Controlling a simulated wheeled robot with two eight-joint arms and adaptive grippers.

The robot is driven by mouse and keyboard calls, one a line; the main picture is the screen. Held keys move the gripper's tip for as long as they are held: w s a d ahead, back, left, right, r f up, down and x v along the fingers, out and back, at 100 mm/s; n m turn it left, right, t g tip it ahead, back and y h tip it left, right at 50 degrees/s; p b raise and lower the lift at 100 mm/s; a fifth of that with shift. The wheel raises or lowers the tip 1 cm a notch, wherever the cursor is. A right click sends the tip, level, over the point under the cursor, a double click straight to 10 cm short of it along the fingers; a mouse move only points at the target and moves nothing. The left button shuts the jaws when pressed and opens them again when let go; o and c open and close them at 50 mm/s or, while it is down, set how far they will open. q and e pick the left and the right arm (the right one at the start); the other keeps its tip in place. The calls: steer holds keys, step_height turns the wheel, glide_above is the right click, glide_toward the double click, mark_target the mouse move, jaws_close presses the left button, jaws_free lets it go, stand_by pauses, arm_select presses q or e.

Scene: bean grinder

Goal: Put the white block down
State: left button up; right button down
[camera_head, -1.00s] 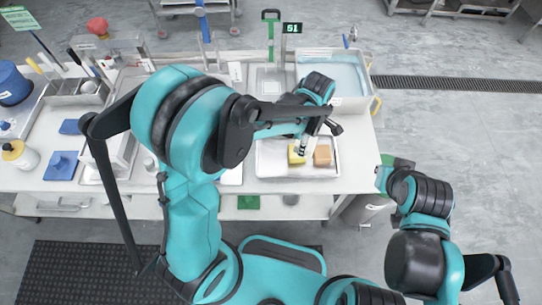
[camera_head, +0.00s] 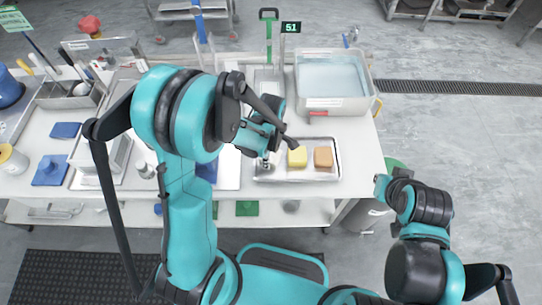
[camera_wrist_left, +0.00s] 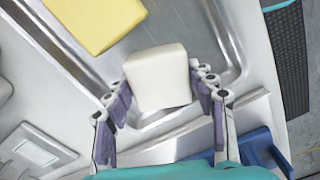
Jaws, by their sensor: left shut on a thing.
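The white block (camera_wrist_left: 158,78) sits between the fingers of my left gripper (camera_wrist_left: 161,92) in the left wrist view. The gripper is shut on it, with a purple-padded finger at each side. In the head view my left gripper (camera_head: 270,158) is over the left end of the steel tray (camera_head: 310,178) and mostly hides the white block. A yellow block (camera_head: 297,157) and an orange-brown block (camera_head: 323,157) are in the tray to its right. The yellow block (camera_wrist_left: 95,18) also shows in the wrist view, apart from the white one. Whether the white block touches the tray is unclear.
A clear water-filled tub (camera_head: 331,82) stands behind the tray. A small display (camera_head: 291,27) reads 51. Blue pads (camera_head: 50,168) and utensil bins (camera_head: 70,95) are on the left of the table. The tray's right end beyond the blocks is narrow.

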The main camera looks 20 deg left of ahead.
arm_select(q)
steer(key=shift+r, duration=0.1)
steer(key=shift+s, duration=0.1)
steer(key=o, duration=0.9)
steer(key=shift+f, duration=0.25)
steer(key=shift+c, duration=0.2)
steer(key=o, duration=0.4)
steer(key=shift+r, duration=0.1)
steer(key=shift+r, duration=0.1)
